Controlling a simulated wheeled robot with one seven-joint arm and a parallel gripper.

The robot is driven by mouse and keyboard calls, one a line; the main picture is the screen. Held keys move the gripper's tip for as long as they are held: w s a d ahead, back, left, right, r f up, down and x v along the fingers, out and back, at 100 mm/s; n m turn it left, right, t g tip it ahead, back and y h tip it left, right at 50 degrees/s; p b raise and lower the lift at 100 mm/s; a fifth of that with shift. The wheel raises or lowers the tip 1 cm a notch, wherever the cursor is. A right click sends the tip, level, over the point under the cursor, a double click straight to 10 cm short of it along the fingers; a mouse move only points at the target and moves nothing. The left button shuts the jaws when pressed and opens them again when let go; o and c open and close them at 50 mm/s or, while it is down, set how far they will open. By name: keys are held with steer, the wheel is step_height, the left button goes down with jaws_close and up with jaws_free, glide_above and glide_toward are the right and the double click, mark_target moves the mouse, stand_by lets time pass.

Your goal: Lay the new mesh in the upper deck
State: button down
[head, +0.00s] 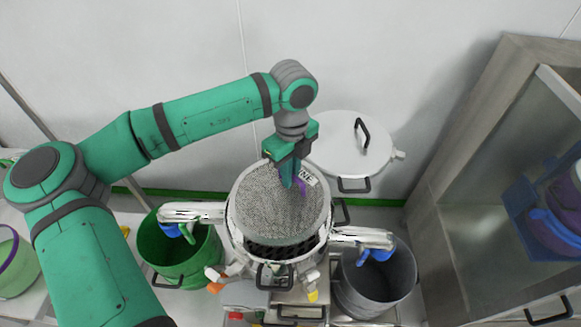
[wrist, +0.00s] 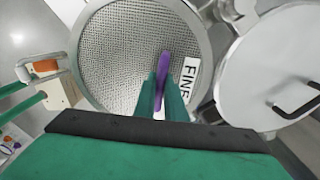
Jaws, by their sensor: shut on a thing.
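The mesh (head: 262,210) is a round grey woven disc with a purple grip and a white label reading "FINE" or similar, partly cut off. My gripper (head: 298,178) is shut on the mesh's purple grip (wrist: 165,72). The mesh (wrist: 120,55) fills much of the wrist view, its label (wrist: 190,80) right of my fingers. In the head view it is over the open top of the round steel sifter (head: 284,268). A dark perforated surface shows below its front edge. I cannot tell whether the mesh touches the deck's rim.
A white round lid (head: 345,148) with a black handle is swung open behind right; it also shows in the wrist view (wrist: 270,65). A green bin (head: 180,262) stands left, a grey bin (head: 375,285) right, under the side spouts. A glass-fronted cabinet (head: 470,210) stands far right.

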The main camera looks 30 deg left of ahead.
mark_target(289, 199)
step_height(289, 199, down, 2)
steer(key=shift+s+d+f, duration=0.1)
steer(key=shift+f, duration=4.25)
steer(key=shift+s, duration=0.1)
steer(key=shift+f, duration=0.9)
steer(key=c, duration=1.7)
jaws_free()
steer(key=shift+c, duration=0.2)
step_height(289, 199, up, 11)
steer(key=shift+f, duration=0.1)
